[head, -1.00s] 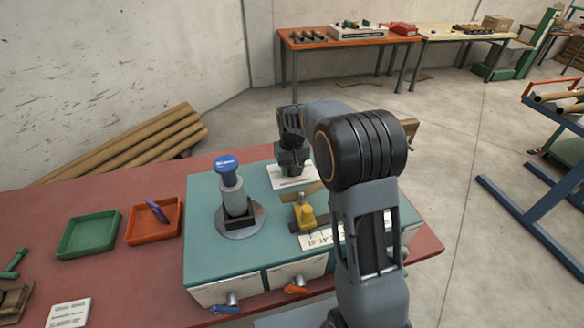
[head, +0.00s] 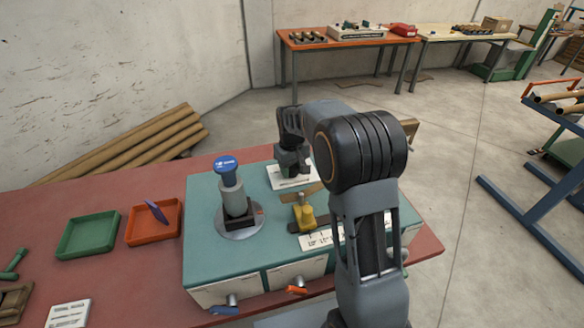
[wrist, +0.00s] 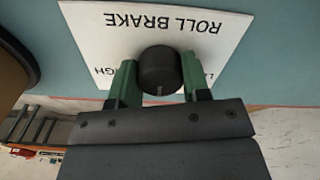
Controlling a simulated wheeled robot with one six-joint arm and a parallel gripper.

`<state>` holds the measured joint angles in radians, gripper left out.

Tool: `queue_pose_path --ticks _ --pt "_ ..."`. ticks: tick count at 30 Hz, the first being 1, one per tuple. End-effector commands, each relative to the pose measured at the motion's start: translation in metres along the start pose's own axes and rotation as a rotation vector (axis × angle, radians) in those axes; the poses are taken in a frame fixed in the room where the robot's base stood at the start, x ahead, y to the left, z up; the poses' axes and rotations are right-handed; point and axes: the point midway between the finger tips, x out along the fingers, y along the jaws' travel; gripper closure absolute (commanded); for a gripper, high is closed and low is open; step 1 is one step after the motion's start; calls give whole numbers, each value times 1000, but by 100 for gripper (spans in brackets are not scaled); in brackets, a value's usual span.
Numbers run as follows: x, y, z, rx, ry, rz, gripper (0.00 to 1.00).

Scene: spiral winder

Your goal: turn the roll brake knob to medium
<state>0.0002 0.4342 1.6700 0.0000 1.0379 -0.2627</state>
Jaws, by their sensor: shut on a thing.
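The roll brake knob (wrist: 158,68) is a dark round knob on a white label plate (wrist: 90,35) in the wrist view. A short pale mark shows on its lower edge in that picture. The plate reads ROLL BRAKE upside down. Its scale words lie beside the knob and are partly hidden by my fingers. My gripper (wrist: 159,78) has one green finger on each side of the knob and is shut on it. In the head view my gripper (head: 291,165) is over the white plate (head: 285,184) at the far side of the teal machine top; the knob is hidden there.
The teal winder (head: 205,262) carries a grey spindle with a blue cap (head: 225,165) and a yellow block (head: 305,217). Blue (head: 225,309) and orange (head: 297,291) handles stick out in front. Green (head: 62,252) and orange (head: 131,238) trays sit left on the red table.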

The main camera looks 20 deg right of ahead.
Motion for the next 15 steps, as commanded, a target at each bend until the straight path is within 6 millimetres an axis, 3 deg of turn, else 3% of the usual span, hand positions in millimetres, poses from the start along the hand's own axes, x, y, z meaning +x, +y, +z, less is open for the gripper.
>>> queue_pose_path --ticks 9,15 --pt "-1 0 0 1 1 0 31" --pt "0 0 0 1 1 0 31"
